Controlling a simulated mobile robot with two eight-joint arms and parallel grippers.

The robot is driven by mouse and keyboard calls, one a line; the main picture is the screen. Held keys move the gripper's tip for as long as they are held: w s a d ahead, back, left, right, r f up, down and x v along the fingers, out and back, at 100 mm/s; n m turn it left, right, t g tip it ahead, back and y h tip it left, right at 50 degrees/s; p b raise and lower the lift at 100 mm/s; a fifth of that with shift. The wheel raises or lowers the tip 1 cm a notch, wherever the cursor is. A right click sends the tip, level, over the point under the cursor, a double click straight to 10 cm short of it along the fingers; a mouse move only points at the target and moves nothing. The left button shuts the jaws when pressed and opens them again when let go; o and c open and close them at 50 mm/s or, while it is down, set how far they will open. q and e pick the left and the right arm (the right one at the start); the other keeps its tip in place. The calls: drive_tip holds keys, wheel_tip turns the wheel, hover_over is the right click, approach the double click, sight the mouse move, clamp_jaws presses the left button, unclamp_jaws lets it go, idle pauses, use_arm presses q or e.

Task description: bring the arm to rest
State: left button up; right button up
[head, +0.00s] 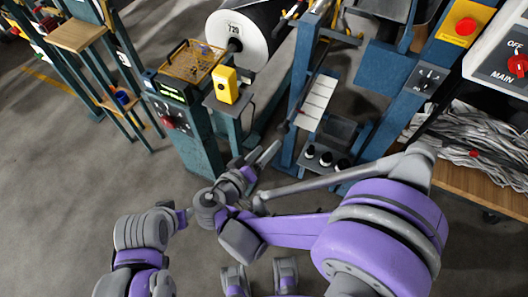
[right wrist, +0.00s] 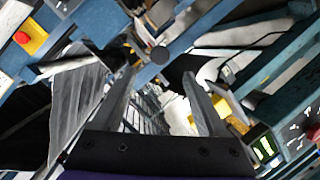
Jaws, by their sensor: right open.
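My right gripper (head: 257,160) is in the middle of the head view, at the end of my purple and grey right arm, which reaches in from the lower right. Its two grey fingers are apart. In the right wrist view the fingers of the right gripper (right wrist: 160,80) stand well apart with nothing held between them. My left arm (head: 142,235) shows at the lower left of the head view, and I cannot make out its gripper there.
A teal post with a control box (head: 175,113), a wire basket (head: 192,61) and a yellow box (head: 226,84) stand beyond the right gripper. Blue machine frames and a workbench with crumpled grey sheets (head: 470,140) are at right. Open grey floor (head: 60,160) lies at left.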

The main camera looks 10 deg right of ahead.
idle(0.4)
drive_tip(key=s+d+g+y+p, duration=0.25)
drive_tip(key=s+d+g, duration=0.2)
drive_tip(key=d, duration=0.65)
drive_tip(key=s+d+r+m+g+y+p, duration=0.1)
drive_tip(key=s+r+y, duration=0.1)
drive_tip(key=s+y, duration=0.5)
drive_tip(key=shift+s+r+p, duration=0.15)
drive_tip(key=shift+s+p, duration=0.25)
drive_tip(key=shift+g, duration=0.25)
